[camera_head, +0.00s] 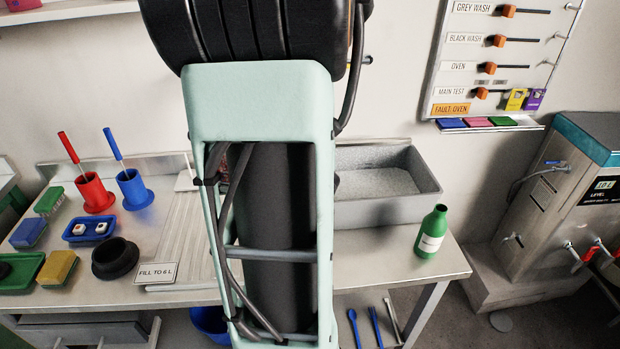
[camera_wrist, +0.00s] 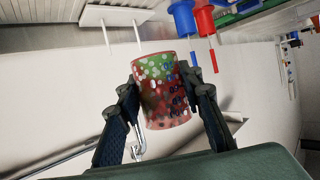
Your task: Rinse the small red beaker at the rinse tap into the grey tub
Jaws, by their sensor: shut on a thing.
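The small red beaker (camera_wrist: 165,100) is between the two fingers of my gripper (camera_wrist: 161,80) in the wrist view. My gripper is shut on its sides. The beaker is reddish, with green, white and blue specks showing on or through it. The grey tub (camera_head: 385,208) stands at the back of the bench, just right of my arm in the head view, and its left part is hidden. A shiny metal piece (camera_wrist: 138,143), perhaps the rinse tap, shows beside the left finger; I cannot tell for sure.
A green bottle (camera_head: 431,231) stands at the bench's right end. Red (camera_head: 94,193) and blue (camera_head: 134,190) brush holders, a black ring (camera_head: 115,258) and sponges crowd the left. A sign reading "FILL TO 6 L" (camera_head: 157,273) stands near the front edge. A steel machine (camera_head: 560,190) is far right.

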